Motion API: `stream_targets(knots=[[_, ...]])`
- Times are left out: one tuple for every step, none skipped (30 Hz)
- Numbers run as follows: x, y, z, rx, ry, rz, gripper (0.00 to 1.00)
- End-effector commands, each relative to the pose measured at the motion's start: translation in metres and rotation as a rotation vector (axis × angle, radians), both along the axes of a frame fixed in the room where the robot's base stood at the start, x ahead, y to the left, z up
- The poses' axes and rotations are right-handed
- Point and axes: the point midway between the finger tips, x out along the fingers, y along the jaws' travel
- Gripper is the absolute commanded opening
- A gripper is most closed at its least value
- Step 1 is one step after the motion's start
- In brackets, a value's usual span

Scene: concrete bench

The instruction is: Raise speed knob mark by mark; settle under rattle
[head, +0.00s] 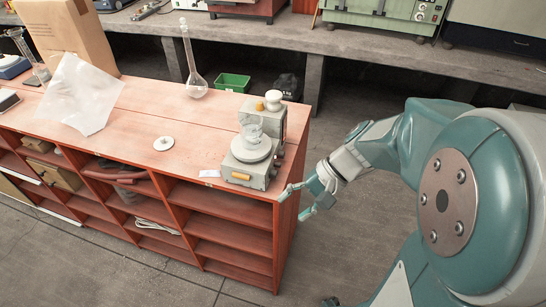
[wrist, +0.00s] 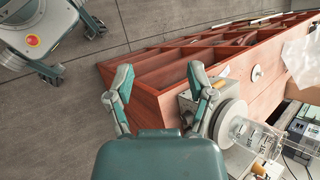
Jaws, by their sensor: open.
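A grey machine (head: 245,171) with a round white plate (head: 251,147) on top stands at the right end of the red bench. A clear vessel appears above the plate, and a yellow part (head: 241,177) sits on its front. Small dark parts show on its right side (head: 279,153); I cannot tell which is the speed knob, and no marks are readable. In the wrist view the machine (wrist: 187,101) is partly hidden by my right finger. My gripper (head: 294,206) is open and empty, beside the bench end, lower than the machine and apart from it; its fingers (wrist: 160,80) spread wide.
The red bench (head: 140,133) has open shelves. A green bin (head: 234,82) lies behind. The floor right of the bench is clear.

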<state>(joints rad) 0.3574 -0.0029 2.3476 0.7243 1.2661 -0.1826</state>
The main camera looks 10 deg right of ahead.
Motion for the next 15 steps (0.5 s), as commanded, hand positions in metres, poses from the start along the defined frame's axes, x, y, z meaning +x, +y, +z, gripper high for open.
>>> stream_targets(knots=[[0.007,-0.003,-0.007,0.068,0.038,-0.044,0.69],[0.012,-0.005,-0.01,0.109,0.055,-0.068,0.69],[0.018,-0.007,-0.014,0.162,0.075,-0.104,0.69],[0.023,-0.009,-0.017,0.203,0.089,-0.13,0.69],[0.028,-0.012,-0.02,0.242,0.101,-0.157,0.69],[0.034,-0.016,-0.023,0.296,0.115,-0.194,0.69],[0.039,-0.019,-0.027,0.336,0.125,-0.223,0.69],[0.044,-0.022,-0.03,0.376,0.134,-0.252,0.69],[0.051,-0.028,-0.035,0.43,0.145,-0.292,0.69],[0.056,-0.032,-0.038,0.469,0.151,-0.323,0.69],[0.06,-0.037,-0.042,0.508,0.156,-0.356,0.69],[0.067,-0.044,-0.048,0.558,0.161,-0.397,0.69],[0.071,-0.05,-0.052,0.597,0.164,-0.43,0.69],[0.075,-0.055,-0.056,0.634,0.165,-0.463,0.69],[0.081,-0.063,-0.062,0.682,0.165,-0.506,0.69]])
